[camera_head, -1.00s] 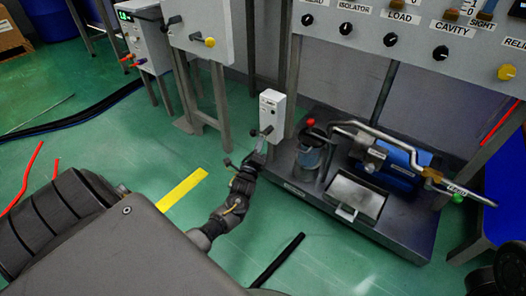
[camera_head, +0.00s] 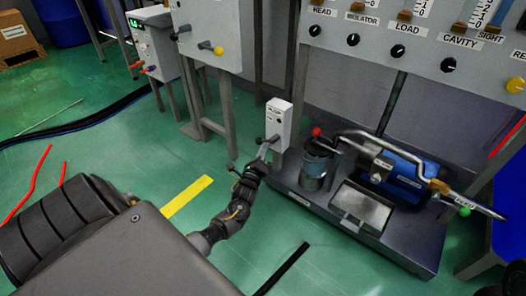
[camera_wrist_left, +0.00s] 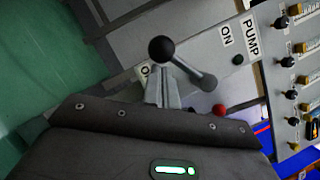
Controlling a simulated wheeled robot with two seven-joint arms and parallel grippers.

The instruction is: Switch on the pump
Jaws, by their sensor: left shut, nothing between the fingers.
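The white pump switch box (camera_head: 280,122) stands on a grey post beside the pump skid. The left wrist view shows its PUMP label (camera_wrist_left: 251,37), an ON label (camera_wrist_left: 226,35) and another label partly hidden behind my fingers. A lever with a black ball end (camera_wrist_left: 161,49) sticks out from the box. My left gripper (camera_head: 264,151) is shut and empty, close to the lever at the front of the box. In the left wrist view its fingertips (camera_wrist_left: 164,80) are just below the ball and overlap the lever; I cannot tell whether they touch. My right gripper is not in view.
The skid (camera_head: 402,240) carries a blue pump (camera_head: 408,170), a small tank (camera_head: 314,168) and pipes, right of the switch box. A grey knob panel (camera_head: 420,45) hangs above. A yellow floor strip (camera_head: 188,196) lies left of my arm on open green floor.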

